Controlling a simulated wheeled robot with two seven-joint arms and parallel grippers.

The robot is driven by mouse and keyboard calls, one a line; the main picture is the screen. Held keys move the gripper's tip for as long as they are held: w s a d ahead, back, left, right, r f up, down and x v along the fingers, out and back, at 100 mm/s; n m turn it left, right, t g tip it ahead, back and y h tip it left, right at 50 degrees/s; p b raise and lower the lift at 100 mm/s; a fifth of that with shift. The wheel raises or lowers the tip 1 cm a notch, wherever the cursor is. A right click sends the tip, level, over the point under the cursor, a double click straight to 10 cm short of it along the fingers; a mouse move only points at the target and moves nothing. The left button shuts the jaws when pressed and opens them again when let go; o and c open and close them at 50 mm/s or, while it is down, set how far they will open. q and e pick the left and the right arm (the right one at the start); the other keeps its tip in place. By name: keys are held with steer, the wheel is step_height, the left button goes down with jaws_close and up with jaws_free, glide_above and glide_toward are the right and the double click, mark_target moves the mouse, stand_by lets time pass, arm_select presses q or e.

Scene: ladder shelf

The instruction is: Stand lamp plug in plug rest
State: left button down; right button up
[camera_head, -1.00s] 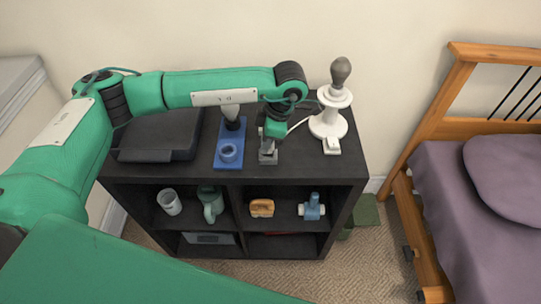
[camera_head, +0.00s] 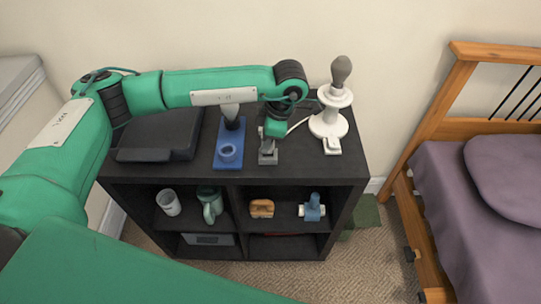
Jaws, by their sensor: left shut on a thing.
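The white lamp (camera_head: 330,124) with a grey bulb (camera_head: 341,70) stands upright at the right of the shelf top. Its white cord (camera_head: 299,125) runs left to my left gripper (camera_head: 268,155). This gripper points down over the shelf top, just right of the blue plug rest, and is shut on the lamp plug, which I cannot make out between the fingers. The blue plug rest (camera_head: 222,162) has a round raised socket (camera_head: 228,151) at its front, which looks empty. A grey tapered item (camera_head: 231,114) stands at its back, partly behind my arm. My right gripper is out of view.
A black flat box (camera_head: 160,140) lies at the left of the shelf top. The compartments below hold a white mug (camera_head: 168,202), a green mug (camera_head: 210,205), a tan item (camera_head: 262,208) and a blue-and-white item (camera_head: 312,208). A bed (camera_head: 470,200) stands at the right.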

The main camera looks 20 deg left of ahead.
arm_select(q)
steer(key=shift+f+b, duration=1.05)
steer(key=shift+f, duration=0.2)
stand_by(0.7)
steer(key=c, duration=1.1)
jaws_free()
steer(key=shift+c, duration=0.2)
steer(key=shift+r+p, duration=2.05)
steer(key=shift+r, duration=2.45)
